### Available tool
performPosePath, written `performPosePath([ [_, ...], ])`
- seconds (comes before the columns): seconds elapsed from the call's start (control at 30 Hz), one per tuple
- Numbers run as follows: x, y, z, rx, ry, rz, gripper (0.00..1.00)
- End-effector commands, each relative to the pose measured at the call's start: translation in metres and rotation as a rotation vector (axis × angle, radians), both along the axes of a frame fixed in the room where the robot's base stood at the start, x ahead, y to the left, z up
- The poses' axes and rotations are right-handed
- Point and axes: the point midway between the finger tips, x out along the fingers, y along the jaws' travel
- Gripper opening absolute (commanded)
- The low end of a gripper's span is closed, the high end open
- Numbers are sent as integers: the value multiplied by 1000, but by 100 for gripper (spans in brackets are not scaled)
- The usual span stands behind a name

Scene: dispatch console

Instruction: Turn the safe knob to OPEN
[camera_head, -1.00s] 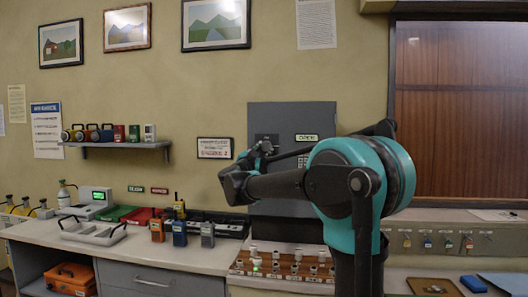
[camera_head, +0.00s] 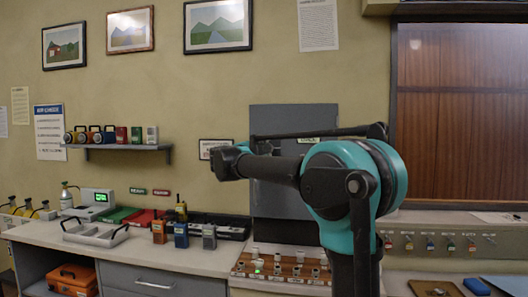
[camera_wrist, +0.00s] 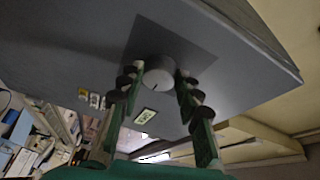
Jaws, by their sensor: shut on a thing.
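The grey safe (camera_head: 285,122) is upright against the wall behind my arm in the head view. Its face fills much of the wrist view (camera_wrist: 225,60). The round grey knob (camera_wrist: 158,76) sits on a darker square plate. My gripper (camera_wrist: 157,82) has its two green fingers with dark pads on either side of the knob, shut on it. A small light label (camera_wrist: 145,116) is on the face near the knob; its text is too small to read surely. In the head view my arm hides the knob and gripper.
A counter (camera_head: 180,256) runs below the safe, with a grey tray (camera_head: 95,234) and several handheld radios (camera_head: 181,235). A wooden panel with several pegs (camera_head: 280,266) lies in front of the safe. A wall shelf (camera_head: 125,146) is at left.

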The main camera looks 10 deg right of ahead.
Motion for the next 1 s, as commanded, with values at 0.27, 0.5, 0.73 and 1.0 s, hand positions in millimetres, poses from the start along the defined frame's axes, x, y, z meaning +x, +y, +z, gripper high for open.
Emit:
performPosePath([
  [0.27,0,0,1,58,-18,-1,5],
  [0.5,0,0,1,64,-21,-1,5],
  [0.73,0,-1,1,64,-21,-1,39],
  [1.0,0,0,1,63,-20,-1,55],
])
